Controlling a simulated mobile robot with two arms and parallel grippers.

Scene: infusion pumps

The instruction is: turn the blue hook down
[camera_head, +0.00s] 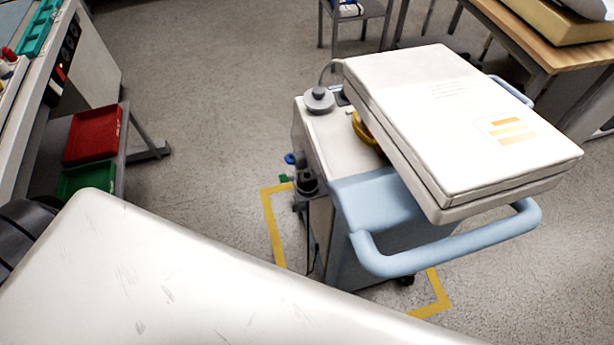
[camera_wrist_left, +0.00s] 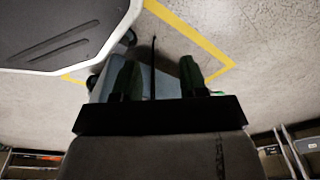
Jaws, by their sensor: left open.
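A small blue piece (camera_head: 290,158), which looks like the blue hook, sticks out from the left side of the white pump cart (camera_head: 322,135) in the head view. It is too small there to tell which way it is turned. Behind the fingers is a grey body, with floor and yellow tape beyond. I cannot make out the hook in the wrist view. The left gripper does not show in the head view, and my right gripper is in neither view.
The cart carries a tilted white box (camera_head: 460,120), a grey knob (camera_head: 318,98) and a pale blue handle (camera_head: 450,250). Yellow tape (camera_head: 272,225) marks the floor around it. Red (camera_head: 92,135) and green (camera_head: 85,178) bins stand at left. Floor between bins and cart is open.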

